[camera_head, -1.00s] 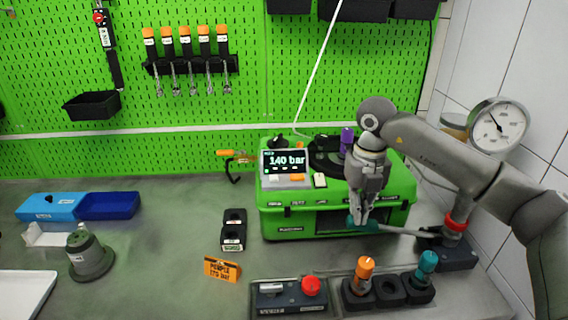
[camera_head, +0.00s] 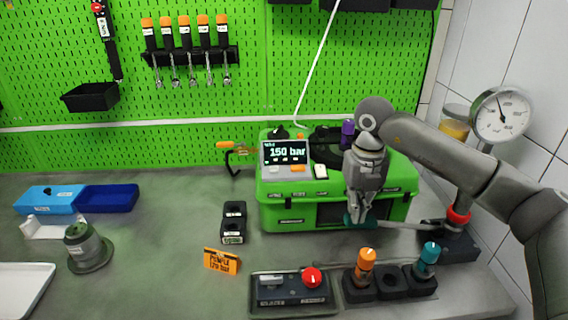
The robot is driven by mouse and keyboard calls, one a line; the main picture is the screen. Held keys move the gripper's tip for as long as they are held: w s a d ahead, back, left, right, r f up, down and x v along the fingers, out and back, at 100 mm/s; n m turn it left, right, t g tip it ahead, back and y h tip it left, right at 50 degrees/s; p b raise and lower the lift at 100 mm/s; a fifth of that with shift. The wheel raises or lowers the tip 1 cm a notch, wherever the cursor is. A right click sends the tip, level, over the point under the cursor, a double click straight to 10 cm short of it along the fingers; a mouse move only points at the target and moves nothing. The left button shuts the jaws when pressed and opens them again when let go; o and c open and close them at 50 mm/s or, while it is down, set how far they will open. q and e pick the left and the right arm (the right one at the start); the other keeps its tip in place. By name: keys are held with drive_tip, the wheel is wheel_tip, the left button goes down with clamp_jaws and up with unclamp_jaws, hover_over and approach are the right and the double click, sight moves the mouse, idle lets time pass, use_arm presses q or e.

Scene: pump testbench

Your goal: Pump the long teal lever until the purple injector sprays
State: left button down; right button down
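My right gripper (camera_head: 357,217) comes down from the right in front of the green test bench. Its fingers are at the teal end of the long lever and look closed around it. The long lever (camera_head: 400,225) runs right from the gripper to a dark pump base (camera_head: 455,243) with a red ring. The purple injector (camera_head: 348,129) stands upright on top of the green bench (camera_head: 285,213), partly hidden by my arm. The display (camera_head: 285,152) reads 150 bar. No spray is visible at the injector. My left gripper is out of view.
A round gauge (camera_head: 502,114) is at the right. In front lie a red-button box (camera_head: 290,291) and a holder with an orange-topped injector (camera_head: 365,266) and a teal-topped one (camera_head: 427,260). An orange sign (camera_head: 221,261) stands left of them. Blue trays (camera_head: 108,198) lie far left.

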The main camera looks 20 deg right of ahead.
drive_tip(key=shift+a+f+b, duration=0.1)
drive_tip(key=shift+f+b, duration=0.5)
drive_tip(key=shift+f, duration=0.6)
drive_tip(key=shift+r, duration=0.1)
drive_tip(key=shift+d+r+p, duration=0.2)
drive_tip(key=shift+r+p, duration=0.6)
drive_tip(key=shift+r, duration=0.35)
drive_tip(key=shift+d+r+p, duration=0.2)
drive_tip(key=shift+r+p, duration=0.6)
drive_tip(key=shift+r, duration=0.35)
wheel_tip(320, 180, up, 6)
drive_tip(key=p, duration=0.4)
drive_tip(key=shift+f, duration=0.1)
